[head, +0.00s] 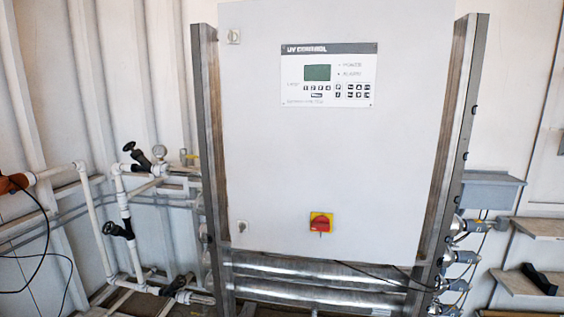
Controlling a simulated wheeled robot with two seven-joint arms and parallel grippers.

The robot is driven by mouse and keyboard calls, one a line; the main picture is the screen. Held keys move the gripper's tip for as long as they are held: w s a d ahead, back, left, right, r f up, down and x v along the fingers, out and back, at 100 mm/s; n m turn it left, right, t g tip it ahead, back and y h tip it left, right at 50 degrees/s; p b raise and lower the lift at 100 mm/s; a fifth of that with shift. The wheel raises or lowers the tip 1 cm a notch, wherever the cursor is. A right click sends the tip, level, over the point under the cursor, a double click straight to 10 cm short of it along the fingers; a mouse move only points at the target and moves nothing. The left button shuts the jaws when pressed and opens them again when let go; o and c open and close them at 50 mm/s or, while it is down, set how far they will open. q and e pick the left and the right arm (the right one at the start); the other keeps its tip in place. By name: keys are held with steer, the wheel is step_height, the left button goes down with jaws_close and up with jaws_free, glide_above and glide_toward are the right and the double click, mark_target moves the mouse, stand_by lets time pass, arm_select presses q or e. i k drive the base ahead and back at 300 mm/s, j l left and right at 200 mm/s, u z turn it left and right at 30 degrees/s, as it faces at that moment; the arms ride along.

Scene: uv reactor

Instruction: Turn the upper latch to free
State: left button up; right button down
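The upper latch (233,36) is a small light-coloured fitting near the top left corner of the white UV control cabinet door (290,165). It is too small to tell which way it is turned. A similar lower latch (242,227) sits near the door's bottom left corner. The door appears closed. Neither of my grippers shows in the head view.
The door carries a control panel (329,75) and a red rotary switch on a yellow plate (321,222). Metal posts (211,160) flank the cabinet. White pipes with black valves (118,229) stand at left, shelves (530,228) at right. Metal tubes (320,270) run below.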

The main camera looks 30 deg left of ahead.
mark_target(231, 36)
steer(key=u, duration=0.7)
steer(key=i, duration=0.25)
